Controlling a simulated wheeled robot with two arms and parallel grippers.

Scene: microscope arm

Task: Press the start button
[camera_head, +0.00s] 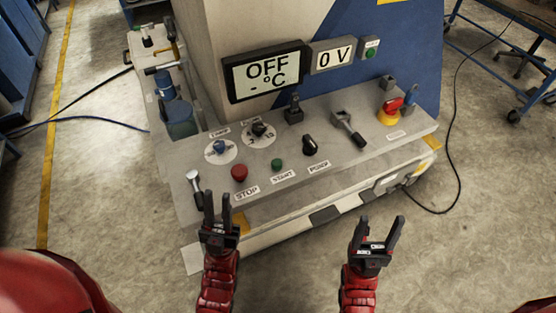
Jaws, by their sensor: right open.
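The green START button (277,164) sits on the sloped grey control panel (370,160), above a label reading START. The red STOP button (239,173) is just to its left, and a black knob (310,146) labelled PUMP is to its right. My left gripper (217,207) is at the panel's front edge, below the STOP button, with its fingers apart and nothing between them. My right gripper (378,232) is open and empty in front of the panel, to the right of and below the START button. Neither gripper touches the START button.
The display (265,72) reads OFF and the smaller one (333,55) reads 0 V. Levers (350,129) and a red-and-yellow knob (390,110) stand up from the panel. A silver-ended lever (194,180) is beside my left gripper. Open floor (480,240) lies at right.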

